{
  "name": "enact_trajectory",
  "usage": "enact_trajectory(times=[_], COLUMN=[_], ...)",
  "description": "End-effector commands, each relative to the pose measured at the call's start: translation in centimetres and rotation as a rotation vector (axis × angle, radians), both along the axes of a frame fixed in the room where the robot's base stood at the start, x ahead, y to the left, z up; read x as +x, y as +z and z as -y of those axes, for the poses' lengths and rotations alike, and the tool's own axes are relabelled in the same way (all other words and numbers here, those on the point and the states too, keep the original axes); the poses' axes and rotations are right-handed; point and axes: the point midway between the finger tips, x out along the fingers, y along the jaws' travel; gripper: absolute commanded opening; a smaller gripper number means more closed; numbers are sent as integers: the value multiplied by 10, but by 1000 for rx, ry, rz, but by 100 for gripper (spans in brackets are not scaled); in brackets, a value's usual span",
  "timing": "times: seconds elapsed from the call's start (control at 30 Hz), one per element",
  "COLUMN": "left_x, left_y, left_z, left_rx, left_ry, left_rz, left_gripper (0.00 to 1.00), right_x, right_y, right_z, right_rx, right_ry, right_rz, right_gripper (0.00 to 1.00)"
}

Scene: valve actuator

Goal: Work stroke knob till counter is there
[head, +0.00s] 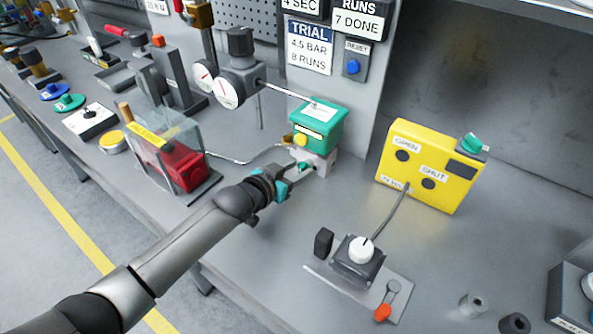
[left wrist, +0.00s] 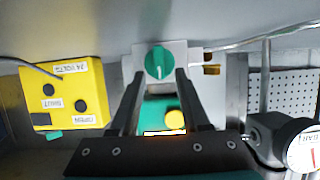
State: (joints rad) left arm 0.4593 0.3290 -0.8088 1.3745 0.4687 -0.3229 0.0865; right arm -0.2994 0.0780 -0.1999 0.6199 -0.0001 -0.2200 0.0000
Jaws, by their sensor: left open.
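A green knob (left wrist: 158,62) with a pale pointer line sits on a light grey block in the left wrist view. In the head view the block (head: 320,160) is under a green box (head: 318,125) with a yellow button. My left gripper (head: 292,177) is at the block; in the left wrist view its open fingers (left wrist: 159,75) reach to either side of the knob. I cannot tell whether they touch it. The counter (head: 357,20) reads RUNS, 7 DONE. The trial card (head: 310,47) reads 4.5 BAR, 8 RUNS. My right gripper is out of view.
A yellow box (head: 430,165) marked OPEN and SHUT stands to the right. A dark box with a white knob (head: 361,248) is in front. A clear-sided case with a red part (head: 183,165) and a gauge (head: 228,90) are left. A blue reset button (head: 353,66) is under the counter.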

Motion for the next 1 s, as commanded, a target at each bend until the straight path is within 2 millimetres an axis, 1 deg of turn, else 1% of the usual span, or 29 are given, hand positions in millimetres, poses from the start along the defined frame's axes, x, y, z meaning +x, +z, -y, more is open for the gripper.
enact_trajectory(times=[0.2,0.23,0.6,0.63,1.0], left_x=[0,0,0,0,0], left_y=[0,0,0,0,0], left_z=[0,0,0,0,0], left_rx=[0,0,0,0,1], left_ry=[0,0,0,0,0], left_rz=[0,0,0,0,-1], left_gripper=[46,44,2,0,0], right_x=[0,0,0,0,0], right_y=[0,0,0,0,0], right_z=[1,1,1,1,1], right_rx=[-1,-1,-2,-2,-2], right_ry=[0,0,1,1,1], right_rz=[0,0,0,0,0], right_gripper=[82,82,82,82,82])
